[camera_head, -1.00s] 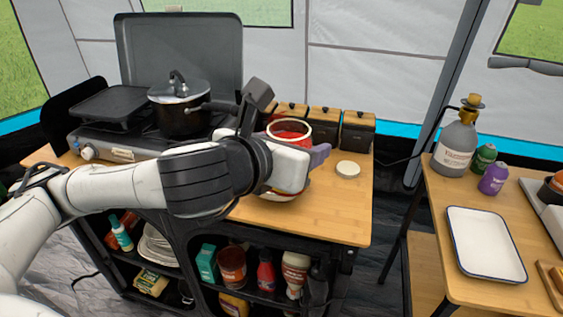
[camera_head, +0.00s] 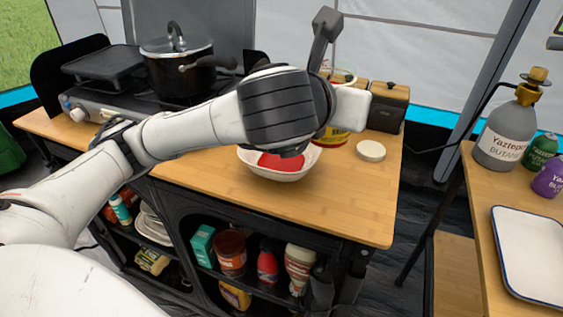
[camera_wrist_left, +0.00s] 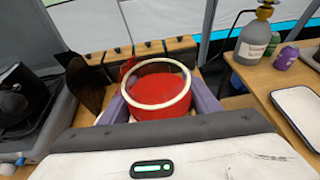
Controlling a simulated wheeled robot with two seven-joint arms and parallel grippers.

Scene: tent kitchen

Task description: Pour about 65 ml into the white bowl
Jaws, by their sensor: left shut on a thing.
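The white bowl (camera_head: 258,170) stands on the wooden counter in the head view, partly hidden by my left arm. Red contents (camera_head: 285,161) show inside it. A red-and-yellow jar (camera_head: 334,137) with a pale rim is behind my left gripper. In the left wrist view the open jar (camera_wrist_left: 157,92) is between the purple fingers of my left gripper (camera_wrist_left: 158,103), which is shut on it. Red shows inside its rim. The jar looks about upright, behind and right of the bowl. I cannot tell whether its base touches the counter. My right gripper is not in view.
A round pale lid (camera_head: 371,150) lies right of the jar. Dark canisters with wooden lids (camera_head: 387,107) stand behind. A lidded pot (camera_head: 178,75) is on the stove at left. The counter's front right is clear. A side table holds a white tray (camera_head: 532,250) and a gas bottle (camera_head: 503,135).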

